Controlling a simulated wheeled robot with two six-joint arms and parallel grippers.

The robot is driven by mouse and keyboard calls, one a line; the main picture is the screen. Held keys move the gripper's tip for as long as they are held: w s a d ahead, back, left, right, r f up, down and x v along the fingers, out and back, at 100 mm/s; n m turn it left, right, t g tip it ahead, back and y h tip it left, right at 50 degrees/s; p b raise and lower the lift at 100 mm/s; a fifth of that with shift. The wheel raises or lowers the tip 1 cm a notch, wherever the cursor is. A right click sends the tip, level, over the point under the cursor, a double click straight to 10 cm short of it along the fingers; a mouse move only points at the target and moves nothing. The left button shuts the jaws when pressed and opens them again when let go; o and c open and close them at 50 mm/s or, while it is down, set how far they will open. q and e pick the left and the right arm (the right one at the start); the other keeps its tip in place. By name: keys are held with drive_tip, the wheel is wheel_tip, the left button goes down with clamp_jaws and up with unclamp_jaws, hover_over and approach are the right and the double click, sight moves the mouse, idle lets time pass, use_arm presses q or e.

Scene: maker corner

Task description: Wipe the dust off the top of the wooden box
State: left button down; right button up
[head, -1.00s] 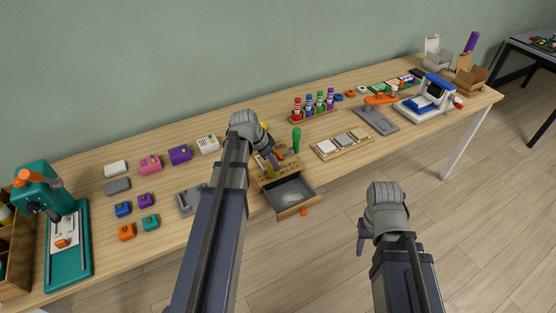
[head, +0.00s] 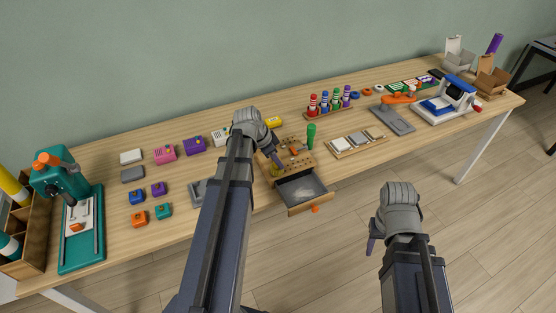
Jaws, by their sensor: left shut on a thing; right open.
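The wooden box (head: 299,158) stands at the front edge of the table, with holes in its top and its grey-lined drawer (head: 303,190) pulled open. A pale patch lies in the drawer. A green-handled tool (head: 311,133) stands upright in the box top, and a small orange thing (head: 293,150) is on it. My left gripper (head: 276,160) is over the left part of the box top, shut on a small olive-yellow thing (head: 278,171), partly hidden by the fingers. I cannot make out dust on the top. My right gripper (head: 371,244) is open and empty, in front of the table.
Several coloured blocks (head: 165,154) and a teal press (head: 82,228) are to the left. A rack of coloured bottles (head: 328,112) stands behind the box. A wooden tray (head: 358,146) lies close on its right. My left arm hides part of the table.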

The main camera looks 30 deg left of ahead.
use_arm(q)
drive_tip(key=shift+w+d, duration=0.55)
drive_tip(key=shift+w, duration=0.2)
drive_tip(key=shift+w+d, duration=0.55)
drive_tip(key=shift+w, duration=0.2)
drive_tip(key=shift+w+d, duration=0.1)
drive_tip(key=shift+w+d, duration=1)
drive_tip(key=shift+w, duration=0.2)
drive_tip(key=shift+w+d, duration=0.55)
drive_tip(key=shift+w, duration=0.2)
drive_tip(key=shift+w+d, duration=0.55)
drive_tip(key=shift+w, duration=0.2)
wheel_tip(320, 180, up, 6)
drive_tip(key=p, duration=0.6)
